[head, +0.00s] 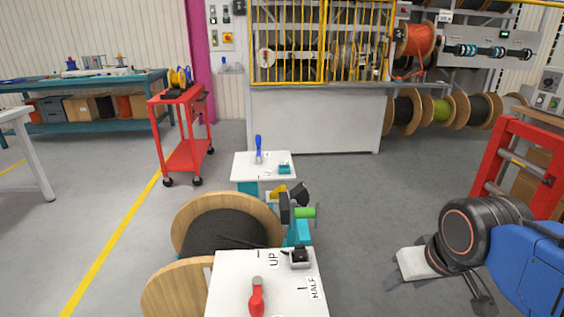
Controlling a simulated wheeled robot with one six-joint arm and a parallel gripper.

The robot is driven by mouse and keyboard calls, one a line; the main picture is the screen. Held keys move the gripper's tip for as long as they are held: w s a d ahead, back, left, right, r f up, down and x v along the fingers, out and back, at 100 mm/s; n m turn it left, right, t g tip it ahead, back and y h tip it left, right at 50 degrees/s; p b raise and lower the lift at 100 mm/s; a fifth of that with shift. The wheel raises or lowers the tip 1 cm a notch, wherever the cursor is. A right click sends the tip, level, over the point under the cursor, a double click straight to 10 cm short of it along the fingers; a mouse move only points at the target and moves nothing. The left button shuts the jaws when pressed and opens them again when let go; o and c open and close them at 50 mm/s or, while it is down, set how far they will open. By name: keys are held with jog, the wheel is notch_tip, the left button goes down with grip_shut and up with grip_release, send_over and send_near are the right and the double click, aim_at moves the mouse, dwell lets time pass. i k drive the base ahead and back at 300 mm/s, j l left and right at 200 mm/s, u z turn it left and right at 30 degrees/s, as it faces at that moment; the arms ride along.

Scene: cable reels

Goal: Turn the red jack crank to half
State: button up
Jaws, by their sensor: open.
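The red jack crank (257,297) sits on a white panel (232,268) at the bottom centre of the head view. Its red handle stands near the picture's lower edge, so its exact angle is hard to tell. The panel has a black mark and the word UP (273,259) behind the crank. Another mark with the word HALF (314,288) is to its right. My gripper (443,287) is open and empty, to the right of the panel and well apart from the crank.
A cable reel (225,212) with wooden flanges stands left of and behind the panel. A black device (300,256) sits on the panel's back right corner. A second white panel with a blue handle (258,148) is farther back. A red frame (490,165) stands at right.

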aim_at(256, 303)
jog(key=i+l+u, duration=0.1)
jog(key=l+u, duration=0.15)
jog(key=l, duration=0.4)
jog(key=l+u, duration=0.25)
jog(key=l, duration=0.4)
